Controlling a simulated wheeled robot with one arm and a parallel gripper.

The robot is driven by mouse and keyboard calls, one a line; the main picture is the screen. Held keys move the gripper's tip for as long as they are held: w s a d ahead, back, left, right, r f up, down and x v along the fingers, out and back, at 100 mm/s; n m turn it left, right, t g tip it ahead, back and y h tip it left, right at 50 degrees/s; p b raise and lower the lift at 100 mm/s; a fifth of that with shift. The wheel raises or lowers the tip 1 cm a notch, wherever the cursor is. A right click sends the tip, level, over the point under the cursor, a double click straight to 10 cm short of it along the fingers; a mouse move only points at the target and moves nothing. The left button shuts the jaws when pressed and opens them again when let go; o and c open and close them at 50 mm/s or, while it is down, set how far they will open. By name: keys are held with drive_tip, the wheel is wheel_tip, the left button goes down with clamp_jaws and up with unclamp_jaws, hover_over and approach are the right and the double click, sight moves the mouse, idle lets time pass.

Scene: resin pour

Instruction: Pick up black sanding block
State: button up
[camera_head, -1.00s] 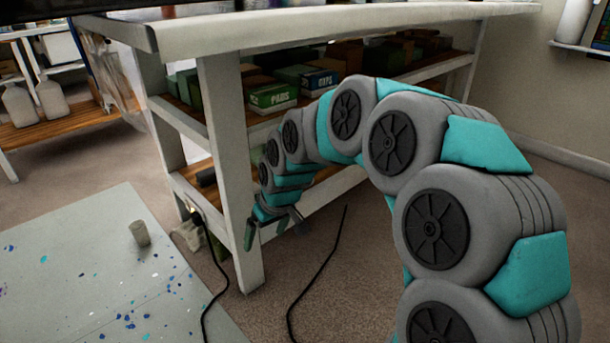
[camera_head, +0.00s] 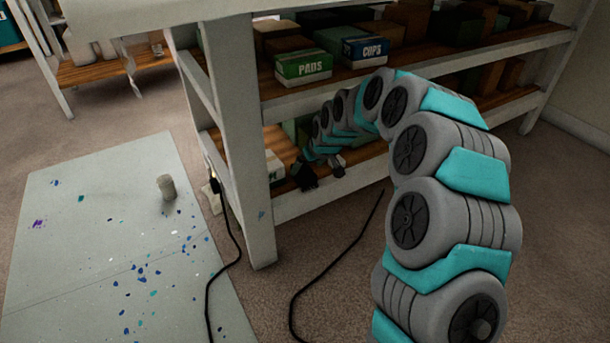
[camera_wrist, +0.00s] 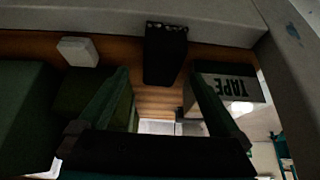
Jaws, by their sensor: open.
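The black sanding block (camera_wrist: 165,53) lies on a wooden shelf board in the wrist view, near the top middle and close to the shelf's pale front edge. My gripper (camera_wrist: 159,76) is open, with one finger on each side of the picture's middle. The block appears ahead of and between the fingertips, nothing is held, and I cannot tell how far apart they are in depth. In the head view my gripper (camera_head: 320,176) is at the lower shelf of the workbench. I cannot make out the block there.
A white block (camera_wrist: 78,52) lies left of the black block in the wrist view. A box marked TAPE (camera_wrist: 233,87) stands to the right, and green boxes (camera_wrist: 25,115) to the left. The bench leg (camera_head: 243,150) stands left of my arm. A black cable (camera_head: 330,257) lies on the floor.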

sight(303, 169)
drive_tip(key=x, duration=0.4)
drive_tip(key=shift+w+a+f+b, duration=0.1)
drive_tip(key=shift+a+f+b, duration=0.1)
drive_tip(key=shift+f+b, duration=0.15)
drive_tip(key=shift+r, duration=0.1)
drive_tip(key=c, duration=1.4)
drive_tip(key=shift+r, duration=0.1)
drive_tip(key=shift+r, duration=0.5)
wheel_tip(303, 169, up, 3)
drive_tip(key=shift+f+p, duration=0.1)
drive_tip(key=shift+p, duration=0.3)
drive_tip(key=s+d, duration=0.3)
drive_tip(key=s, duration=0.2)
drive_tip(key=s+d, duration=0.3)
drive_tip(key=s, duration=0.2)
drive_tip(key=s+d+p, duration=0.1)
drive_tip(key=s+d, duration=0.3)
drive_tip(key=s, duration=0.1)
drive_tip(key=shift+f, duration=0.2)
